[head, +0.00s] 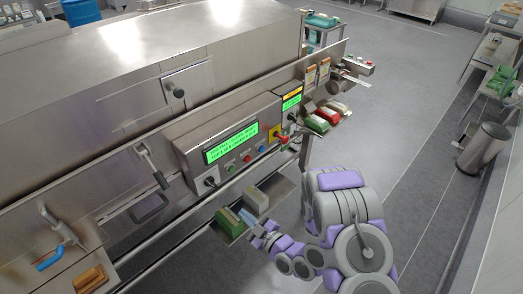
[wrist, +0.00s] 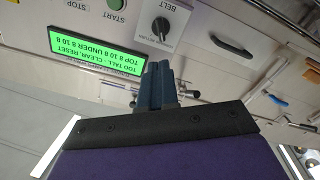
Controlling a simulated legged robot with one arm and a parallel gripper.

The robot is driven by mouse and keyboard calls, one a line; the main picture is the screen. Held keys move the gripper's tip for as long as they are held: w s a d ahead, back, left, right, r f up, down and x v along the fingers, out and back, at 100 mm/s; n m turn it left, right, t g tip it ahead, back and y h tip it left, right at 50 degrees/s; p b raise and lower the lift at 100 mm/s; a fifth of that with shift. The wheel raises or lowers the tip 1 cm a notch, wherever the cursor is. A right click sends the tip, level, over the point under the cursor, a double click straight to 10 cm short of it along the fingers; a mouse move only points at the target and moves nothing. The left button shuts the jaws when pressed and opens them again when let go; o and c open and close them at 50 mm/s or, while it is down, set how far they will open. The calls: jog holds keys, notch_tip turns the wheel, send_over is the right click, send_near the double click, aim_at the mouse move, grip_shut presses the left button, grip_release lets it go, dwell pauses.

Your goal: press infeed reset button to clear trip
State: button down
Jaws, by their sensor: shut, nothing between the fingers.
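The control panel (head: 226,146) on the steel tunnel's side has a lit green display (head: 231,142). A row of small buttons sits below it, including a blue button (head: 262,149); their labels are too small to read in the head view. In the wrist view, upside down, the display (wrist: 118,45) reads "TOO TALL - CLEAR, RESET". START and STOP labels and a black BELT knob (wrist: 160,27) show there too; no reset label is in that frame. My gripper (head: 258,240) is below and in front of the panel, apart from it. Its dark blue fingers (wrist: 158,78) are shut and empty.
A red emergency stop (head: 283,139) on yellow and a second display (head: 292,97) are to the right. A green box (head: 231,222) and a grey box (head: 256,201) sit low near my gripper. Coloured packs (head: 318,122) lie beyond. Floor at right is clear up to a bin (head: 482,147).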

aim_at(261, 149)
jog(key=w+d+f+m+t+h+b, duration=0.1)
jog(key=w+d+m+t+h, duration=0.3)
jog(key=w+m, duration=0.7)
jog(key=w+d+f+m+t+h+b, duration=0.1)
jog(key=w+d+m+t+h+b, duration=0.1)
jog(key=w+d+m+h, duration=0.6)
jog(key=w+m+t, duration=0.1)
jog(key=w+m, duration=0.2)
jog(key=w, duration=0.2)
jog(key=shift+w+t, duration=0.3)
jog(key=shift+t, duration=0.1)
jog(key=shift+f, duration=0.1)
jog(key=w+a+b, duration=0.4)
jog(key=w+a, duration=0.1)
jog(key=a, duration=0.1)
jog(key=shift+w+a+b, duration=0.35)
jog(key=shift+a+b, duration=0.05)
jog(key=shift+a, duration=0.15)
dwell(0.4)
jog(key=shift+w+a, duration=0.15)
jog(key=shift+w, duration=0.05)
